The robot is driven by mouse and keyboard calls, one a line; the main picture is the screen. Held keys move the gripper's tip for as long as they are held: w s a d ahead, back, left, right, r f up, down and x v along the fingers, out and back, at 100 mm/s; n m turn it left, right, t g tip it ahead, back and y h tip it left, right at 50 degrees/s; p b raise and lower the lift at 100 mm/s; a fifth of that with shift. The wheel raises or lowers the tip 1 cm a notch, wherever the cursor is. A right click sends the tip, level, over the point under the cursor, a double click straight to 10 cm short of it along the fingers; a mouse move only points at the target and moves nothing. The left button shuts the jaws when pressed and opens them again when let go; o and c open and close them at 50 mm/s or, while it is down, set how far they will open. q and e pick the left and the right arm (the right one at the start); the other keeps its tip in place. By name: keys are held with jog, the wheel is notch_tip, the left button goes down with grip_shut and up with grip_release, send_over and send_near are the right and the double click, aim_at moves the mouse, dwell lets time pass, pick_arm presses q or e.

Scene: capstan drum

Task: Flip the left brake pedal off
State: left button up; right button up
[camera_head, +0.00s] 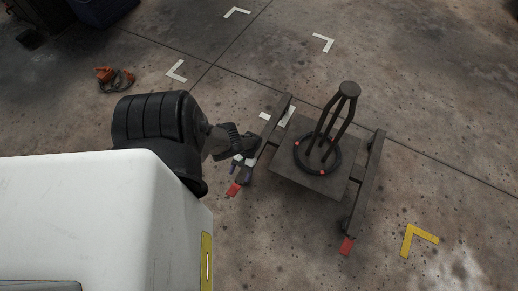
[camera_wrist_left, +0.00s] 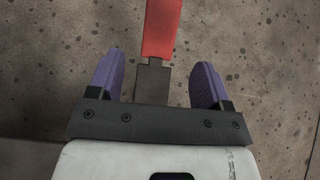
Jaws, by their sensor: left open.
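The left brake pedal (camera_head: 233,189) is a small red plate low at the front left of the dark capstan drum stand (camera_head: 297,184). In the left wrist view the red pedal (camera_wrist_left: 161,28) extends past the fingertips, and its dark stem (camera_wrist_left: 153,80) lies between the fingers. My left gripper (camera_head: 240,172) is just behind the red plate, near the stand's left beam. In the left wrist view my left gripper (camera_wrist_left: 158,75) is open, with purple fingers apart on both sides of the stem and visible gaps. My right gripper is not in view.
A second red pedal (camera_head: 346,246) is at the front right of the stand. A yellow floor corner mark (camera_head: 418,238) lies to the right. Orange and dark gear (camera_head: 116,78) lies at the back left. The concrete floor in front is clear.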

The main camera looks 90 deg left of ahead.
pick_arm(q)
jog(key=shift+p+v, duration=0.35)
jog(key=shift+v, duration=2.4)
jog(key=shift+r, duration=0.1)
